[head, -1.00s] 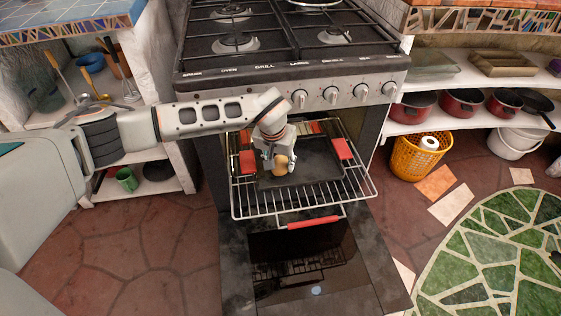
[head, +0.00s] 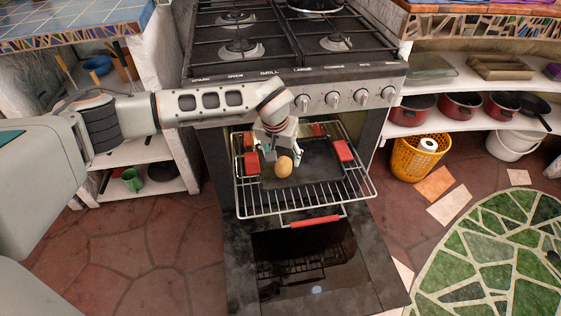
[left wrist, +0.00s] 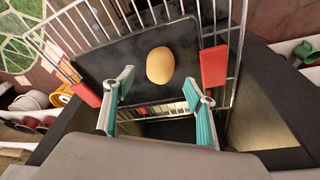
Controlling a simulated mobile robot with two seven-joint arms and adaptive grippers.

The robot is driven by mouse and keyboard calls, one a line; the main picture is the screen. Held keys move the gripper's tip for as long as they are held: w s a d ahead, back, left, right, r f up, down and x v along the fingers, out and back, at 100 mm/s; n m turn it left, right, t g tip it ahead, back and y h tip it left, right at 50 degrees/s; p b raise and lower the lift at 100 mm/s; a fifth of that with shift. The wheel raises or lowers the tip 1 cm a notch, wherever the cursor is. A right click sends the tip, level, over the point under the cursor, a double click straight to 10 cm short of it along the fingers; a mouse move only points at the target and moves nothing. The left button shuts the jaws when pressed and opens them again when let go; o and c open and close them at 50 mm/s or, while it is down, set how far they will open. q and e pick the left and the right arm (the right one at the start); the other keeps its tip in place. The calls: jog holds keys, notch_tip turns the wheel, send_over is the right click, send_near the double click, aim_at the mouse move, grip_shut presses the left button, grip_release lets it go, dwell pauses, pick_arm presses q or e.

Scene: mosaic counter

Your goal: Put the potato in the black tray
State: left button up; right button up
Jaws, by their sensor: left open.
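The potato (head: 284,166) is tan and rounded, and it rests on the black tray (head: 318,172). My left gripper (head: 282,156) is open beside the potato. In the left wrist view its teal-lined fingers (left wrist: 160,88) are spread apart, with nothing between them and the potato just beyond their tips. My right gripper is not in view.
The wire oven rack (head: 300,200) extends over the lowered oven door (head: 310,265). The stove front with knobs (head: 332,98) is above. A yellow basket (head: 415,160) stands on the floor at right, under shelves of red pots (head: 463,102).

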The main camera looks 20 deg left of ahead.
aim_at(280, 171)
pick_arm(q)
jog(key=p+v, duration=0.2)
jog(key=v, duration=0.5)
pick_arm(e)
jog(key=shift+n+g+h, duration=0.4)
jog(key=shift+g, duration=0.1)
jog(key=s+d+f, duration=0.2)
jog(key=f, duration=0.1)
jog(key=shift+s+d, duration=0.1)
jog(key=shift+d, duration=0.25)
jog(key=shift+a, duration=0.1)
